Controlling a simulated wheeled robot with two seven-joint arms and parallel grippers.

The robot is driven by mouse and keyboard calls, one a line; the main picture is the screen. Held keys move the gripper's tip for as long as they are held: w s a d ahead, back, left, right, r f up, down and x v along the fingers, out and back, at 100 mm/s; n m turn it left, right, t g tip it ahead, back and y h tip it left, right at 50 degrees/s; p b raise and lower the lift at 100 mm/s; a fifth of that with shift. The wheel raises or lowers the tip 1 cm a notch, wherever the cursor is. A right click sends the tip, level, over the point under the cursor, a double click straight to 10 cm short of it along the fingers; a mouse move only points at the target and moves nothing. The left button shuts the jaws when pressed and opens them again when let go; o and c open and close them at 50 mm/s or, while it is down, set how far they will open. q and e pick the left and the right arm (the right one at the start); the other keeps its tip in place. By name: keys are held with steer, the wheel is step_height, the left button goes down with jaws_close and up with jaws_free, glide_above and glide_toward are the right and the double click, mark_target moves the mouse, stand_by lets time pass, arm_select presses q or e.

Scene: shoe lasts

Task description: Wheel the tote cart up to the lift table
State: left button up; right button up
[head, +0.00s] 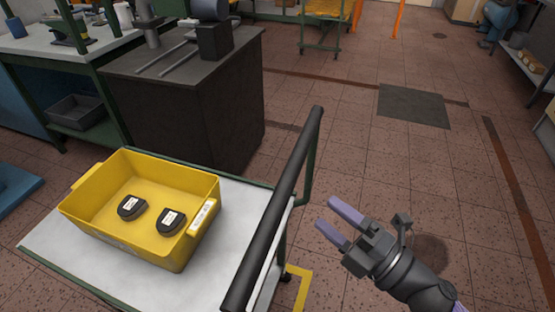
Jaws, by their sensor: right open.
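The tote cart (245,192) has a pale top, a green frame and a long black push handle (275,212) along its right side. A yellow tote (88,205) sits on the cart's top and holds two dark, labelled pieces (131,207). My right gripper (338,224) is open and empty, to the right of the handle and apart from it, fingers pointing to the upper left. My left gripper is not in view. I cannot tell for certain which thing is the lift table; a low blue platform (12,190) shows partly at the left edge.
A dark bench (185,110) with rods and a machine on it stands just beyond the cart. A workbench (60,42) with a grey bin (78,112) is at the upper left. A green-framed rack (322,45) stands far back. The tiled floor to the right, around a grey mat (413,105), is clear.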

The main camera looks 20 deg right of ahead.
mark_target(286, 183)
steer(key=p+x, duration=0.1)
steer(key=x, duration=0.8)
steer(key=shift+a+r, duration=0.25)
steer(key=shift+a, duration=0.05)
jaws_close()
steer(key=shift+f, duration=0.1)
stand_by(0.8)
